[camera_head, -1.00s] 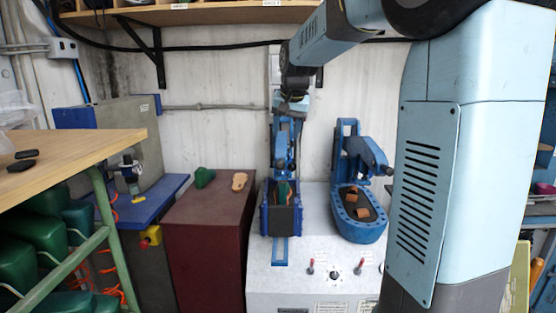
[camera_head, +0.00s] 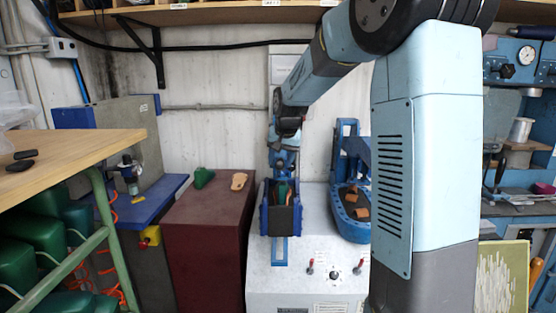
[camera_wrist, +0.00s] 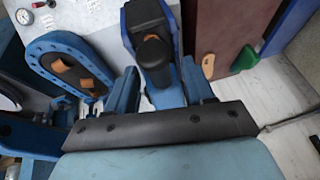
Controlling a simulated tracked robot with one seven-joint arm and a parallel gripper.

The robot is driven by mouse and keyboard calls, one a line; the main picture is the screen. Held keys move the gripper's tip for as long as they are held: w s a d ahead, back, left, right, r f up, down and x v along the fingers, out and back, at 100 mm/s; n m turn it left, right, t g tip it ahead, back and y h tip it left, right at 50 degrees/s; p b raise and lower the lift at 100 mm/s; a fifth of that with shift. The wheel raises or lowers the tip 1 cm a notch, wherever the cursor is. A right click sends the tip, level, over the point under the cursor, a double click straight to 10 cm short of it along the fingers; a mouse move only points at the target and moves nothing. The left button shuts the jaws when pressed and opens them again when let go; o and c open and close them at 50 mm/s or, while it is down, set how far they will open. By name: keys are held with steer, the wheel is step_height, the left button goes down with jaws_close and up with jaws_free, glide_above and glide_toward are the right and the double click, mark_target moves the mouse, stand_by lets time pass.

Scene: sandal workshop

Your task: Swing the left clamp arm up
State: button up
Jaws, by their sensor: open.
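The left press station (camera_head: 267,215) is a blue open-topped holder with a dark front on the white machine. A green piece shows inside it. In the wrist view its blue clamp arm (camera_wrist: 166,95) with a black rounded end (camera_wrist: 155,55) lies between my fingers. My gripper (camera_head: 284,165) is above and behind the left holder in the head view, pointing down. In the wrist view my gripper (camera_wrist: 160,88) is open, with one blue finger on each side of the clamp arm. I cannot tell whether either finger touches it.
The right station (camera_head: 350,226), a blue oval tray with brown pieces, stands close beside. My arm partly hides it. A dark red cabinet (camera_head: 207,240) with a green form (camera_head: 204,177) and a tan form (camera_head: 239,181) is at the left. Levers (camera_head: 310,267) line the machine's front.

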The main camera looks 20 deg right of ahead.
steer(key=shift+c, duration=0.4)
jaws_close()
